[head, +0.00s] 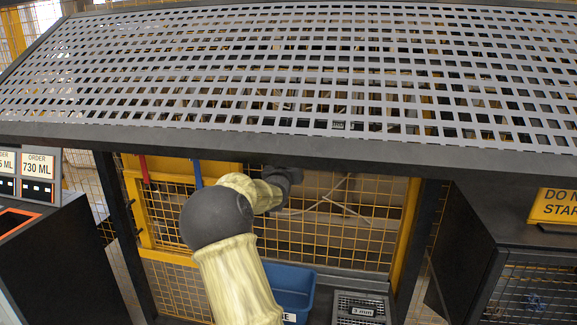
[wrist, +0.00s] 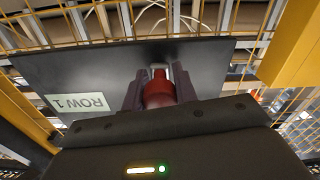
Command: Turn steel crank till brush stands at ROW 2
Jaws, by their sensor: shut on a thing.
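My gripper (wrist: 160,88) is shut on a red grip (wrist: 159,95) in the wrist view, one finger on each side of it. A bright metal piece (wrist: 160,69) shows at the grip's far end; this looks like part of the steel crank, but most of the crank is hidden. Behind it is a dark plate (wrist: 80,72) with a pale label reading ROW 1 (wrist: 80,104), upside down in this view. In the head view my gripper (head: 290,174) is small and dark, below the panel's front edge, and its hold cannot be seen there. I cannot make out the brush or a ROW 2 label.
A perforated metal panel (head: 300,75) overhangs my arm. Yellow mesh fencing (head: 330,240) stands behind. Below are a blue bin (head: 290,285) and a grey crate (head: 361,308) marked 3 mm. Dark cabinets stand at left (head: 60,265) and right (head: 470,235).

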